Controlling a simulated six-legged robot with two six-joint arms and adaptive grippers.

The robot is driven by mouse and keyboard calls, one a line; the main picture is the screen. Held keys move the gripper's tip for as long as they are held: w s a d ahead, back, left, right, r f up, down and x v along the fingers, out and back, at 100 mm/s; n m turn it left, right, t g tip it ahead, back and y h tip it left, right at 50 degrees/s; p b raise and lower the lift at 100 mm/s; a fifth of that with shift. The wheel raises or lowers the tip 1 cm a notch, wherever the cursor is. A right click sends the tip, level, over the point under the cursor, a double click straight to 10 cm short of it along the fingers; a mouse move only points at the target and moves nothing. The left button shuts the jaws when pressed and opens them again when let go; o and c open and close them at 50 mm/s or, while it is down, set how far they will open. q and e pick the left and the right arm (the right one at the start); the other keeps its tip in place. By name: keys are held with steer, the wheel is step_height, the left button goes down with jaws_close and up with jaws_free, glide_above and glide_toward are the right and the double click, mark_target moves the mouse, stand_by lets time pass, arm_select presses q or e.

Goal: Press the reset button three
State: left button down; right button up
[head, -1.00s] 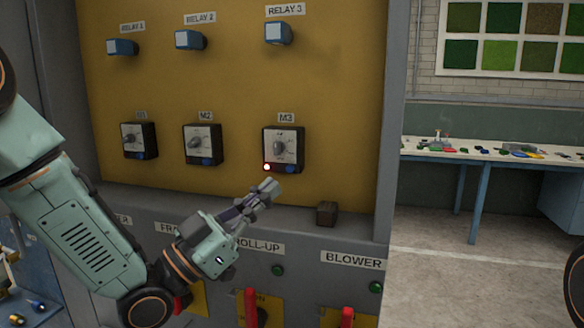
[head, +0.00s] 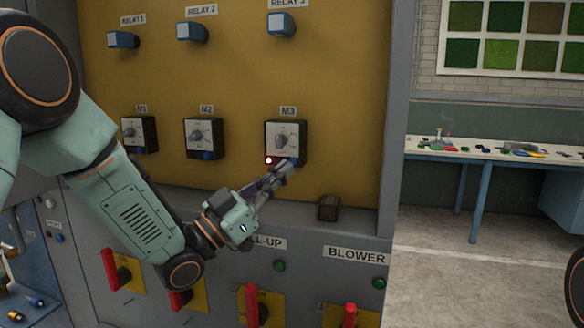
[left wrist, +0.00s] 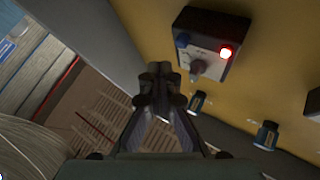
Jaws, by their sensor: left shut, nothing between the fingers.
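The M3 unit (head: 284,131) is a dark box with a pale dial face on the yellow panel, with a lit red lamp (head: 268,160) at its lower left. The lamp also shows in the left wrist view (left wrist: 225,52), where the unit's blue button (left wrist: 183,40) is in plain sight. In the head view my gripper hides that button. My left gripper (head: 288,166) is shut and empty, its tips at the unit's lower edge. In the left wrist view its fingers (left wrist: 161,78) appear just below and left of the button. I cannot tell whether they touch. My right gripper is out of view.
M1 (head: 139,134) and M2 (head: 203,138) are to the left. Blue-and-white relays (head: 281,25) are above. A small dark block (head: 329,208) sits on the ledge. Red-handled switches (head: 252,304) stick out below. A cluttered bench (head: 480,150) stands at right.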

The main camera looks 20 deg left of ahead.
arm_select(q)
steer(key=shift+w+d+r, duration=0.1)
steer(key=shift+w+d, duration=0.05)
steer(key=shift+w, duration=0.25)
steer(key=shift+w+a, duration=0.3)
steer(key=shift+d, duration=0.15)
steer(key=shift+s+d, duration=0.1)
steer(key=shift+a, duration=0.2)
steer(key=shift+d, duration=0.15)
steer(key=shift+w, duration=0.25)
